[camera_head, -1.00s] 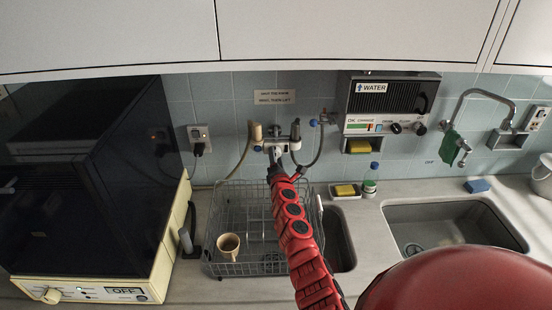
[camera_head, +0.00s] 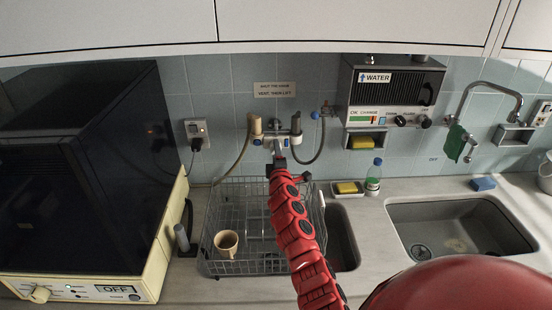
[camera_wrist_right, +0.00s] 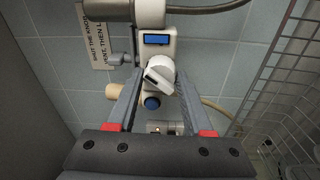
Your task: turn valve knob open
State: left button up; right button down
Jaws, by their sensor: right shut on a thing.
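The valve (camera_head: 268,133) is a pale wall fitting below a small sign, with hoses at both sides. The right wrist view shows its white knob (camera_wrist_right: 157,76) with a dark slot, tilted on the white body (camera_wrist_right: 154,48). A blue round button (camera_wrist_right: 152,102) sits just below the knob. My right gripper (camera_wrist_right: 158,88) is shut on the knob, with one finger on each side. In the head view my right gripper (camera_head: 279,152) reaches up to the valve from below and hides its lower part. My left gripper is not in view.
A wire dish rack (camera_head: 216,205) with a tan cup (camera_head: 227,243) stands below the valve. A water heater box (camera_head: 393,95) hangs to the right, above a green-labelled bottle (camera_head: 373,178). A dark oven (camera_head: 80,160) fills the left. The sink (camera_head: 445,225) is at the right.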

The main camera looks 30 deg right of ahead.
jog(key=shift+a+f+m+h+b, duration=0.1)
jog(key=shift+m+h+b, duration=0.25)
jog(key=shift+m+b, duration=2.8)
jog(key=shift+f+m+h+b, duration=0.1)
jog(key=shift+m+h+b, duration=0.25)
jog(key=shift+m+b, duration=2.8)
jog(key=shift+n+b, duration=0.6)
jog(key=shift+b, duration=0.1)
jog(key=shift+r, duration=0.1)
jog(key=shift+c, duration=1.6)
grip_release()
jog(key=b+v, duration=0.2)
jog(key=v, duration=1.5)
jog(key=shift+s+r+b, duration=0.15)
jog(key=shift+s+b, duration=0.05)
jog(key=shift+b, duration=0.2)
